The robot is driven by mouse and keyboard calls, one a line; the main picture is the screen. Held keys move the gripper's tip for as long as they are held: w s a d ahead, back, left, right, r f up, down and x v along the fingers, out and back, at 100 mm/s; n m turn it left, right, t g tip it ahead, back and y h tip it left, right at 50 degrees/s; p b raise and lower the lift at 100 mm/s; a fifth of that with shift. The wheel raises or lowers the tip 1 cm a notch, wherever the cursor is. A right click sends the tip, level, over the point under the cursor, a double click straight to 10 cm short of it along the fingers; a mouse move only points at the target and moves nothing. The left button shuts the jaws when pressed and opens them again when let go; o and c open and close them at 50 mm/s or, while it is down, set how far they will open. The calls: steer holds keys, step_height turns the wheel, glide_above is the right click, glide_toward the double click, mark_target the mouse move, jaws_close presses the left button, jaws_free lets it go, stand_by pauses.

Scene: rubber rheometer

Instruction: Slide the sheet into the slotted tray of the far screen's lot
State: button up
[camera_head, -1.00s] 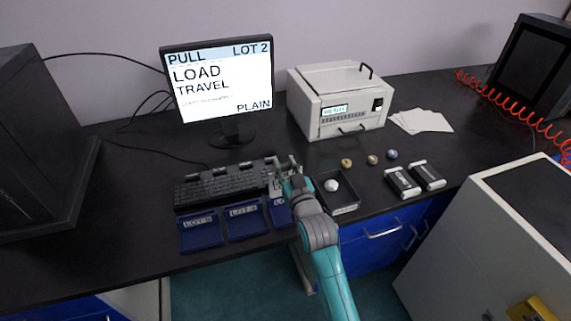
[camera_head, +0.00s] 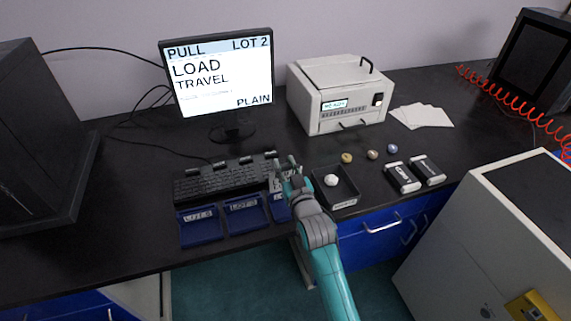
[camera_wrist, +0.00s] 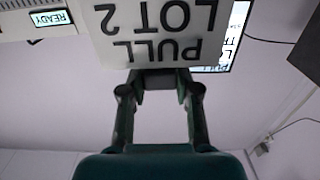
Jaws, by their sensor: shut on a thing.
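My gripper (camera_head: 287,168) is shut on the white sheet (camera_wrist: 150,30), which shows upside down in the wrist view with the words PULL and LOT 2. In the head view my gripper is above the right end of the black keyboard-like unit, and the sheet is hard to make out. The far screen (camera_head: 222,80) reads PULL, LOT 2, LOAD, TRAVEL, PLAIN; part of it shows behind the sheet in the wrist view (camera_wrist: 232,40). Blue trays stand at the front edge: a left one (camera_head: 200,238), a middle one (camera_head: 245,229) and a right one (camera_head: 279,213), partly hidden by my arm. Their labels are blurred.
The black keyboard-like unit (camera_head: 215,187) lies behind the trays. A black bin (camera_head: 347,203) holding a white ball is right of my arm. The white machine (camera_head: 340,120) reads READY. Small balls, two black boxes (camera_head: 402,178) and white sheets (camera_head: 422,116) lie farther right.

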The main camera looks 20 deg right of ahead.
steer(key=shift+f, duration=0.55)
steer(key=o, duration=1)
steer(key=s, duration=1.2)
